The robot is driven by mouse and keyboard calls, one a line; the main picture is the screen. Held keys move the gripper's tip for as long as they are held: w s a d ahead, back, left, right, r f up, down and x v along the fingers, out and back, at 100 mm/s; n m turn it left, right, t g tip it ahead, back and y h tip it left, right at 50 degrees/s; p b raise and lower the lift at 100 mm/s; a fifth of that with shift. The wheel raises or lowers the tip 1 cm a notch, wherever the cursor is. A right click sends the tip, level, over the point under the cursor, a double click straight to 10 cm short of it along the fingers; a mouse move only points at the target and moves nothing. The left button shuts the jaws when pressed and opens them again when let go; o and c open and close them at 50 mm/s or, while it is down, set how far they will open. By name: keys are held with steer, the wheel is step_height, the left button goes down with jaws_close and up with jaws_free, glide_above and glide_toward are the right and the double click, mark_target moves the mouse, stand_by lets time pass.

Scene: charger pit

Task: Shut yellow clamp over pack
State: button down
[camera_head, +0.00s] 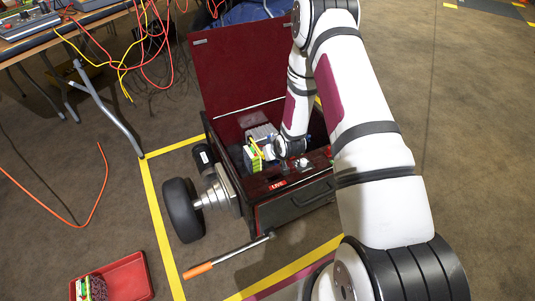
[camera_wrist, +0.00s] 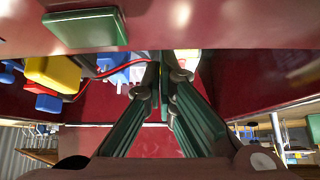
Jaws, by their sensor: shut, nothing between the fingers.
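My gripper (camera_head: 267,152) reaches into the open dark-red box, and its fingertips are hard to make out in the head view. In the wrist view my gripper (camera_wrist: 165,78) has its two fingers together with nothing between them. A narrow yellow piece (camera_head: 256,147), which may be the clamp, stands just left of the gripper, next to a green and yellow block (camera_head: 252,161). Whether they touch is unclear. A yellow block (camera_wrist: 53,73) shows left of the fingers in the wrist view. I cannot tell which block is the pack or how far the clamp is closed.
The box's lid (camera_head: 238,65) stands open behind. A red LIVE label (camera_head: 278,185) is on the box's front rim. A wheel (camera_head: 182,210) and an orange-handled bar (camera_head: 228,256) are beside it. A red tray (camera_head: 128,275) holds a striped block (camera_head: 92,288). A cable-strewn bench (camera_head: 45,35) stands upper left.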

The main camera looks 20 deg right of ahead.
steer(key=v, duration=1.1)
steer(key=shift+w, duration=0.1)
